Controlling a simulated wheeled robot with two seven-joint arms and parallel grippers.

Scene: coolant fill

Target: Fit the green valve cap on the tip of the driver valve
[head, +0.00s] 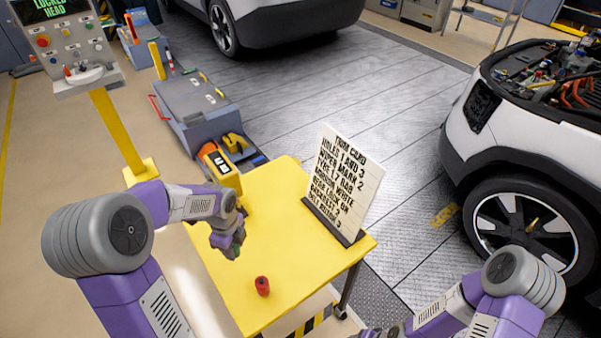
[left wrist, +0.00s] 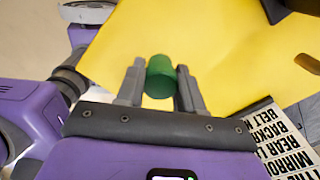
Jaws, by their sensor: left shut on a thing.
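The green valve cap (left wrist: 160,78) is a small dark green cylinder held between the two fingers of my left gripper (left wrist: 159,88). In the head view my left gripper (head: 236,243) is above the yellow table, and the green cap is mostly hidden by the fingers. A brass-coloured stem (head: 532,224) stands out from the wheel of the white car at the right, well away from the left gripper. It looks like the valve, but is too small to tell its tip. My right gripper (head: 378,332) shows only partly at the bottom edge, and its fingers are unclear.
A red cap (head: 262,286) stands on the yellow table (head: 275,215). A white text card (head: 345,180) stands upright at the table's right side. Open floor (head: 400,150) lies between table and car.

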